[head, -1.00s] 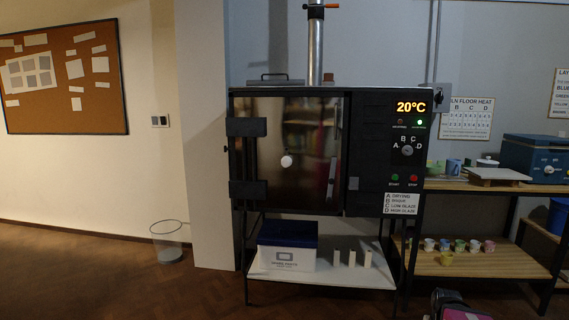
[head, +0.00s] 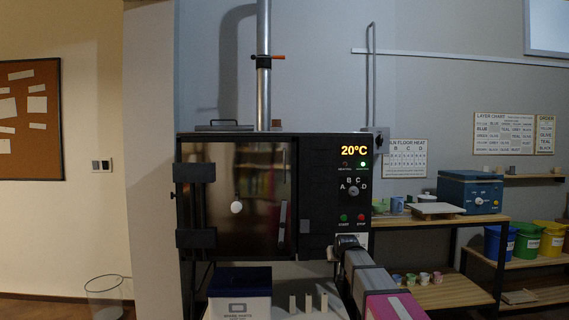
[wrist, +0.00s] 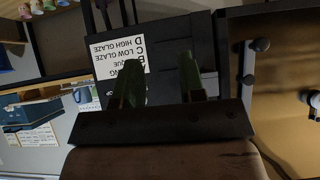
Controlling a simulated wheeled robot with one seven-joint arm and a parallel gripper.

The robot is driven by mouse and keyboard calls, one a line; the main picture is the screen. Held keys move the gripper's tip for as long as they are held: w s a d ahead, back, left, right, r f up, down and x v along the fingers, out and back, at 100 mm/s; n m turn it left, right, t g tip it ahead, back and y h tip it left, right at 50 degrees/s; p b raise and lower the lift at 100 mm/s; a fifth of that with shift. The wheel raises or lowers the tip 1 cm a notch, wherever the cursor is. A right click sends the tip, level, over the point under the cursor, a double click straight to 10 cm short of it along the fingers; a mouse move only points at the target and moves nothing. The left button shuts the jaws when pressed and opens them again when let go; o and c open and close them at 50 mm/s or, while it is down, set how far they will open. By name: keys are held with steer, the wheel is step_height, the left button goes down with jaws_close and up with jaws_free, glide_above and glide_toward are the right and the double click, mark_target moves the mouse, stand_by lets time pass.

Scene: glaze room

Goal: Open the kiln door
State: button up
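The kiln (head: 318,190) stands against the wall, with its dark glossy door (head: 255,185) shut. Hinges (head: 195,173) are on the door's left side, and a round white plug (head: 236,207) sits in its face. The upright door handle (head: 283,222) is near the door's right edge. It also shows in the wrist view as a light bar (wrist: 248,72), right of my fingers. My gripper (head: 347,243) is in front of the lower control panel, right of the handle and apart from it. In the wrist view, my gripper (wrist: 160,65) is open and empty, its fingers facing the printed label (wrist: 120,65).
The control panel shows 20°C (head: 355,150), with a dial (head: 353,191) and green and red buttons. A shelf below holds a white box with dark lid (head: 240,292) and several posts. A workbench (head: 440,220) stands right; a wire bin (head: 104,295) stands left.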

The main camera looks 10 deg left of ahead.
steer(key=w+a+r+t+y, duration=0.1)
steer(key=w+a+r, duration=0.1)
steer(key=a+r, duration=0.35)
steer(key=w+a+r+n+t+y, duration=0.1)
steer(key=w+a+r+t, duration=0.15)
steer(key=r, duration=0.55)
steer(key=w+a+r+t, duration=0.1)
steer(key=w+a+r, duration=0.25)
steer(key=r, duration=0.35)
steer(key=n+t+y, duration=0.1)
steer(key=t+y, duration=0.1)
steer(key=y, duration=0.1)
glide_toward(285, 161)
steer(key=x, duration=1)
steer(key=shift+w+a, duration=0.15)
steer(key=shift+w, duration=0.1)
jaws_close()
